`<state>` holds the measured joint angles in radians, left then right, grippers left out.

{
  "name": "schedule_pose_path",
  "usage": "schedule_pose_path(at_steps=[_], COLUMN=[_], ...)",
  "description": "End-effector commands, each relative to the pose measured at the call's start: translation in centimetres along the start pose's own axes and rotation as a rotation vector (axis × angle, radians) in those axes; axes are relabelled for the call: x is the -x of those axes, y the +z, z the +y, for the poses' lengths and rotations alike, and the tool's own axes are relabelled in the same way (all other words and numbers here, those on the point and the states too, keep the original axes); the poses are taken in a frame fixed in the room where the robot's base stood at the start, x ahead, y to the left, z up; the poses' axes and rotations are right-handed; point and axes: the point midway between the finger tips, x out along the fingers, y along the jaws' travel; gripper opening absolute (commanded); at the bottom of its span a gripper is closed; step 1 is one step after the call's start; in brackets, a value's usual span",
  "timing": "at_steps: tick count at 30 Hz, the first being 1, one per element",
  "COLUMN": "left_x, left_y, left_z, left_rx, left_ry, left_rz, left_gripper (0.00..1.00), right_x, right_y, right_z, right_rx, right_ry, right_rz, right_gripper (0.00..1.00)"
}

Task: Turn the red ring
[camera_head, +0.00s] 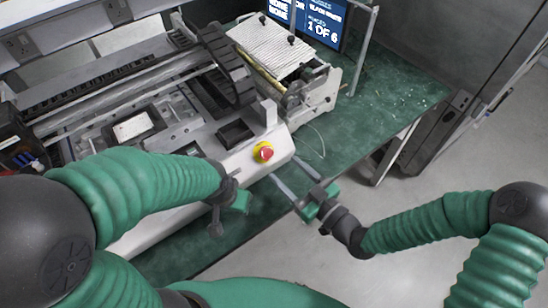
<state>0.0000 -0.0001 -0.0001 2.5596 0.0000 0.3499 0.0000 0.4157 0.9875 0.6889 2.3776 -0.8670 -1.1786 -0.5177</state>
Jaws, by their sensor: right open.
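A red round knob (266,153) on a yellow base sits on the white sloped front of the machine, near its right end. It is the only red ring-like part I see. My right gripper (286,169) is just below and right of the knob. Its two grey fingers are spread apart, point up-left toward the machine's corner and hold nothing. They look clear of the knob. My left gripper (229,207) hangs left of and below the knob, in front of the machine; I cannot make out its jaws clearly.
The machine (180,215) stands on a green bench (400,98) with free room at right. A white ribbed unit (270,45) and a screen (322,20) stand behind. A thin cable (317,138) lies right of the knob. A dark cabinet (440,130) stands beyond the bench.

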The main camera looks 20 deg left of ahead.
Motion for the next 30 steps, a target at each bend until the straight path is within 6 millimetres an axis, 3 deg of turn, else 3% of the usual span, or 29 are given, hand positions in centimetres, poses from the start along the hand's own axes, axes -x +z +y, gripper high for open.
schedule_pose_path(at_steps=[3, 9, 19, 30], left_x=[0.0, -0.1, -0.1, -0.1], left_y=[0.0, 0.0, 0.0, 0.0], left_z=[0.0, 0.0, 0.0, 0.0], left_rx=[0.0, 0.0, 0.0, 0.0], left_ry=[0.0, 0.0, 0.0, 0.0], left_rz=[0.0, 0.0, 0.0, -0.001], left_gripper=[0.36, 0.36, 0.36, 0.36], right_x=[-2.9, -5.8, -6.4, -6.4], right_y=[0.0, 0.0, 0.0, 0.1], right_z=[-0.1, 0.1, 0.1, 0.1], right_rx=[-0.001, -0.002, -0.001, -0.001], right_ry=[-0.002, 0.001, 0.001, 0.001], right_rz=[0.003, 0.001, 0.0, -0.001], right_gripper=[0.59, 0.59, 0.58, 0.1])
